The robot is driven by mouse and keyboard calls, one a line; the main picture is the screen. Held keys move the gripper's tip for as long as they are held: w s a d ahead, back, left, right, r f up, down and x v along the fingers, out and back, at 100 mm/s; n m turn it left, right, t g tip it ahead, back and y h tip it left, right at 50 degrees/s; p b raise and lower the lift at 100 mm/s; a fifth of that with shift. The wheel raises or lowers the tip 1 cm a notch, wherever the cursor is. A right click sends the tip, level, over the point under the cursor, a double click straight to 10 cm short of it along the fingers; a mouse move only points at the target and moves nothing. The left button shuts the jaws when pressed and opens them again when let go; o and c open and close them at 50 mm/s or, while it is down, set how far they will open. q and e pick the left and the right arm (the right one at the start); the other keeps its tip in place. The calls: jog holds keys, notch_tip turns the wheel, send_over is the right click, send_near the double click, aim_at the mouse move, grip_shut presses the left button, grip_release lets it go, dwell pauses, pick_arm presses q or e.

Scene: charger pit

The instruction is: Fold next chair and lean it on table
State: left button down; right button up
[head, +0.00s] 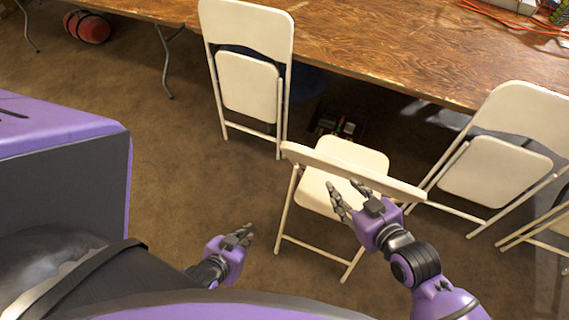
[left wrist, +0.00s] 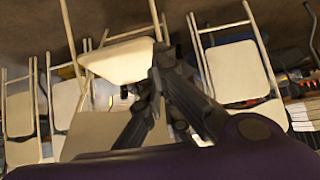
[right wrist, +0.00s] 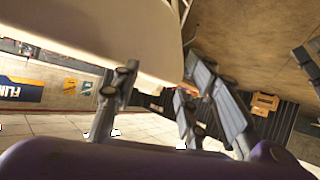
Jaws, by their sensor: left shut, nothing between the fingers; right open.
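A white folding chair (head: 320,162) stands unfolded on the carpet in the middle of the head view, its backrest towards me and its seat (head: 355,154) beyond. My right gripper (head: 346,196) is open at the near side of the backrest, overlapping it in the picture; contact cannot be told. A large pale panel (right wrist: 100,30), likely the backrest, fills the upper left of the right wrist view, close to the fingers (right wrist: 158,82). My left gripper (head: 246,234) is shut and empty, left of the chair and apart from it. The wooden table (head: 370,45) runs along the back.
A folded white chair (head: 246,85) leans on the table at the left. Another folded chair (head: 495,170) leans at the right, with part of one more (head: 540,228) at the edge. A red cylinder (head: 88,27) lies under the table. Carpet left of the chair is clear.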

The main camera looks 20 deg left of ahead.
aim_at(358, 170)
jog(key=w+d+r+n+g+h, duration=0.2)
jog(key=w+d+r+n+g, duration=0.25)
jog(key=d+r+n, duration=0.35)
jog(key=shift+n, duration=0.4)
jog(key=b+x, duration=0.1)
jog(key=x, duration=0.2)
jog(key=b+x, duration=0.1)
jog(key=x, duration=0.1)
jog(key=s+b+x, duration=0.1)
jog(key=x, duration=0.2)
jog(key=shift+a+f, duration=0.3)
jog(key=shift+a, duration=0.25)
jog(key=x, duration=0.3)
jog(key=b+x, duration=0.1)
jog(key=x, duration=0.1)
jog(key=shift+w+a, duration=0.4)
jog(key=shift+a, duration=0.05)
pick_arm(q)
jog(key=f, duration=0.1)
jog(key=s+f, duration=0.1)
jog(key=a+f, duration=0.1)
jog(key=shift+s+f, duration=0.3)
jog(key=shift+f, duration=0.05)
pick_arm(e)
jog(key=shift+r, duration=0.1)
jog(key=shift+c, duration=0.3)
pick_arm(q)
jog(key=shift+s, duration=0.1)
pick_arm(e)
grip_shut()
